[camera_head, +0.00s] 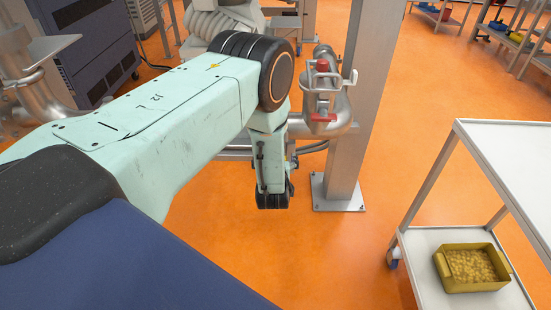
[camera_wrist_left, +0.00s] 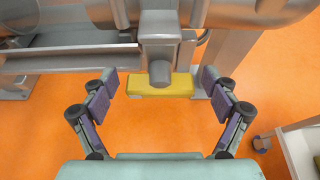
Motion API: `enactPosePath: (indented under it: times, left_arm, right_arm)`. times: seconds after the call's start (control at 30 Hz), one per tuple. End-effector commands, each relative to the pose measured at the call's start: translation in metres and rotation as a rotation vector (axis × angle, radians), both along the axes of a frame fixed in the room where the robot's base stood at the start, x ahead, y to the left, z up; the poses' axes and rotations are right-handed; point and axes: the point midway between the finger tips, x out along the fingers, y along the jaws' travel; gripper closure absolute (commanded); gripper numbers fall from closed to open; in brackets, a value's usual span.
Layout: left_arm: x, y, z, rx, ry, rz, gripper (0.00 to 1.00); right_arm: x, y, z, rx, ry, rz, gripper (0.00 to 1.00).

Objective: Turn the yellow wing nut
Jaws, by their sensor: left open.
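The yellow wing nut (camera_wrist_left: 180,86) shows in the left wrist view as a short bar lying crosswise, with a grey round screw end (camera_wrist_left: 160,73) in front of its middle. My left gripper (camera_wrist_left: 158,88) is open, with one finger on either side of the nut. A gap shows at the left finger; the right fingertip looks close to the nut's right end, and I cannot tell whether they touch. In the head view my left gripper (camera_head: 273,196) points down beside the metal post, and the yellow nut is not visible there. My right gripper is not in view.
Grey pipework (camera_head: 338,118) with red parts (camera_head: 322,66) stands right of my left gripper, in front of a metal post (camera_head: 352,110). A white cart (camera_head: 425,240) with a yellow bin (camera_head: 472,283) stands at the right. Orange floor (camera_head: 330,245) between is clear.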

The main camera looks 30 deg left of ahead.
Motion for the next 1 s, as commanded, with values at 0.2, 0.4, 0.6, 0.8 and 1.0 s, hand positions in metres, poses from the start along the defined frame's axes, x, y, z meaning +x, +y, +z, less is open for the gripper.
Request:
enactPosePath:
  times: [0.2,0.4,0.6,0.8,1.0]
  left_arm:
    - [-0.008,-0.006,0.004,0.0,0.001,-0.003,0.13]
    - [-0.033,-0.022,0.016,0.001,0.003,-0.003,0.13]
    - [-0.061,-0.038,0.03,0.002,0.002,-0.004,0.13]
    - [-0.084,-0.052,0.041,0.001,0.001,-0.004,0.13]
    - [-0.094,-0.058,0.046,0.0,0.0,-0.001,0.13]
  right_arm:
    - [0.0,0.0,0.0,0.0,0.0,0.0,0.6]
    - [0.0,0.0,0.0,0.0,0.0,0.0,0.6]
    - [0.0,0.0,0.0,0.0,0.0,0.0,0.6]
    - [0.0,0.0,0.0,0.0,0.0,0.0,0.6]
    - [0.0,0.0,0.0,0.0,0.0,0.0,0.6]
